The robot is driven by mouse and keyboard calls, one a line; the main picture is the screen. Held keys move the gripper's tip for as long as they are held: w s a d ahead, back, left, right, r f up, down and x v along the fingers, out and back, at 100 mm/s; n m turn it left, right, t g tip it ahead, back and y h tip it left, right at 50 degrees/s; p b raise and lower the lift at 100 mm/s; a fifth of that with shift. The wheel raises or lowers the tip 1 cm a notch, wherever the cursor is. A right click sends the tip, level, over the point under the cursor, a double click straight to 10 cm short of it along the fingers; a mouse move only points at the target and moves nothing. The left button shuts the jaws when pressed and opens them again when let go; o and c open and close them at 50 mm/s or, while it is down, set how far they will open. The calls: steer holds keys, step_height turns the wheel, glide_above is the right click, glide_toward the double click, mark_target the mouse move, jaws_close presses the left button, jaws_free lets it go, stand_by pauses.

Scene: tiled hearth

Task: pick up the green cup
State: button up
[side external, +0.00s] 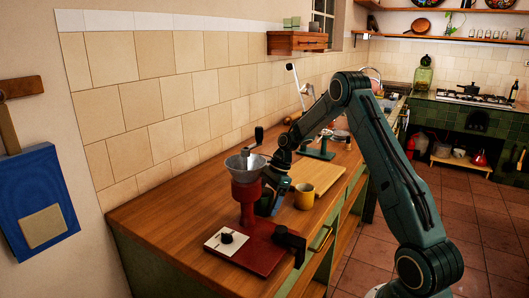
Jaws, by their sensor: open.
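My gripper (268,200) hangs low over the wooden counter, just behind and right of a red hand grinder (246,198). The grinder partly hides it, and its fingertips are dark and small. It is open; I see nothing clearly held. I cannot pick out a green cup for sure on the counter, as the dark green shapes near the gripper blend with my arm. Two small pale green cups (291,22) stand on a little wooden wall shelf.
A pale cutting board (318,176) lies behind the mug. A green scale-like stand (318,148) is farther back. The counter's left side is clear.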

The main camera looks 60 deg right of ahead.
steer(key=shift+c, duration=0.2)
steer(key=c, duration=1.2)
steer(key=shift+r, duration=0.1)
steer(key=shift+s+r, duration=0.5)
steer(key=shift+s, duration=0.05)
steer(key=s+r, duration=0.7)
steer(key=s, duration=0.6)
